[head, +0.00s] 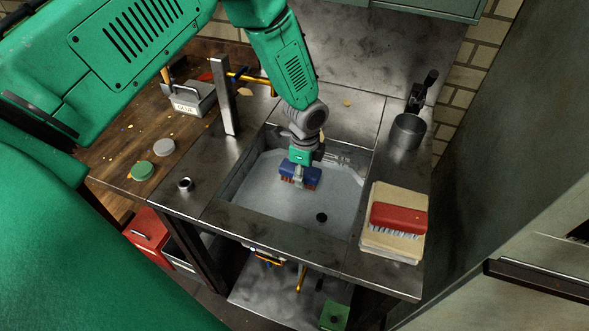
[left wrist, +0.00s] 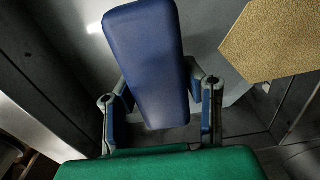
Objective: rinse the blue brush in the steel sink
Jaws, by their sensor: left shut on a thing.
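The blue brush (head: 308,175) has a blue block and reddish-brown bristles. My left gripper (head: 299,174) is shut on it and holds it over the steel sink (head: 265,196), inside the basin's outline. In the left wrist view the blue block (left wrist: 147,60) sits between the two fingers of the gripper (left wrist: 155,105). The sink is a rectangular basin with a pale bottom and a dark drain hole (head: 321,217). I cannot tell whether the bristles touch the basin bottom. My right gripper is not in view.
A red brush (head: 399,218) lies on a stack of tan cloths or sponges (head: 388,243) right of the sink. A metal cup (head: 407,132) stands behind it. A steel post (head: 224,95) rises at the sink's left.

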